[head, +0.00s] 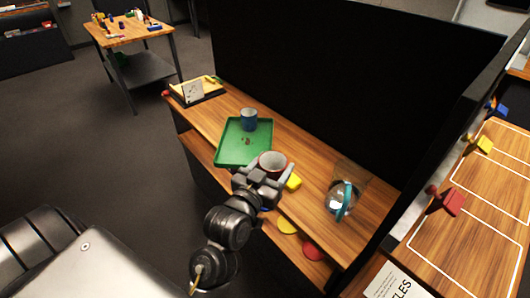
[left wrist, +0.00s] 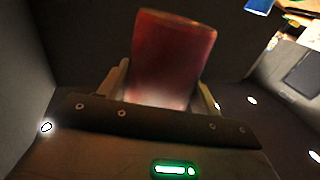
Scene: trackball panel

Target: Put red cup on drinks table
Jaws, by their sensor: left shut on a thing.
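The red cup (head: 273,160) is in my left gripper (head: 266,180), its pale open top showing in the head view. In the left wrist view the red cup (left wrist: 172,60) stands between the two fingers of my left gripper (left wrist: 165,88), which are shut on it. In the head view the cup appears over the front part of a wooden counter (head: 306,196), beside the green tray's near corner. I cannot tell whether its base touches anything. My right gripper is not in view.
A green tray (head: 228,150) holds a blue cup (head: 249,119). A clear round vessel with a teal handle (head: 342,197) stands to the right, and a yellow item (head: 293,182) is beside my gripper. A black partition (head: 330,80) rises behind. Another wooden table (head: 128,34) stands far left.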

